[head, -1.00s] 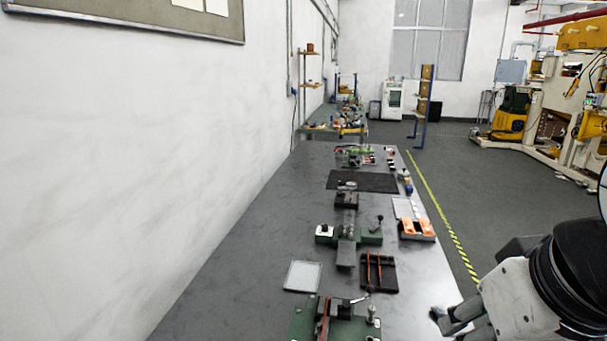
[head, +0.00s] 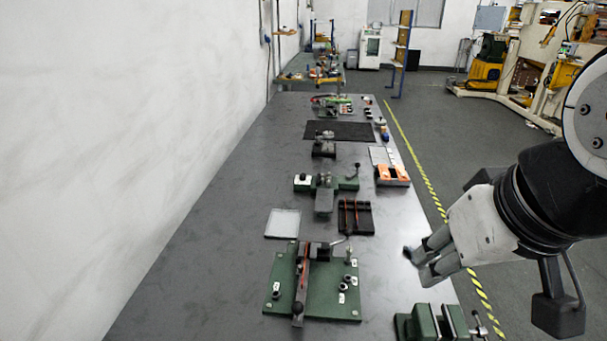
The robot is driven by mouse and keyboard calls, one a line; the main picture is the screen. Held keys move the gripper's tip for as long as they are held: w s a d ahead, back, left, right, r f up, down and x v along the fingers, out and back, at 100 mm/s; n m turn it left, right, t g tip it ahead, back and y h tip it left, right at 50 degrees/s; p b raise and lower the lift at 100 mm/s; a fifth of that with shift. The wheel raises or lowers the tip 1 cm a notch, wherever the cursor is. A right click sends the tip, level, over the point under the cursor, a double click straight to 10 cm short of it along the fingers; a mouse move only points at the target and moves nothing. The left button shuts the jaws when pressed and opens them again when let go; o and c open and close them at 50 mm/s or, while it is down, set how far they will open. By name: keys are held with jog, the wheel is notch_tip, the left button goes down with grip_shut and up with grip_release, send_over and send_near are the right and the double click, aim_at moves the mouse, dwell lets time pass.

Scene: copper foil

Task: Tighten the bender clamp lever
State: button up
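The bender appears to be the fixture on a green base plate (head: 340,309) in the near part of the bench. A long dark bar (head: 300,290) with a reddish strip lies along it. A thin lever (head: 339,241) sticks out to the right at its far end; I take it for the clamp lever, and its exact setting is too small to tell. My gripper (head: 416,265) hangs to the right of the plate, apart from it and the lever. Its two grey fingers look spread, with nothing seen between them.
A green vise (head: 424,323) stands at the near right edge. Beyond the bender are a pale tray (head: 283,223), a black tray (head: 357,218) with orange rods, and another green fixture (head: 324,185). The bench (head: 200,270) is clear on the left, beside the white wall.

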jog(key=shift+w+f, duration=0.1)
jog(key=shift+w, duration=0.1)
grip_shut()
jog(key=w+a+f+m+y+b, duration=0.15)
jog(key=w+f+m, duration=0.25)
jog(key=w+m, duration=0.4)
jog(key=w+f+m+y+b, duration=0.1)
jog(key=w+f+m+y, duration=0.25)
jog(key=w+m, duration=0.35)
jog(key=w+d+f+m+h+b, duration=0.1)
jog(key=w+d+f+m, duration=0.7)
jog(key=w+f+m, duration=0.3)
jog(key=m, duration=0.3)
jog(key=shift+w+d+f+b, duration=0.25)
jog(key=shift+w+b, duration=0.05)
jog(key=shift+b, duration=0.1)
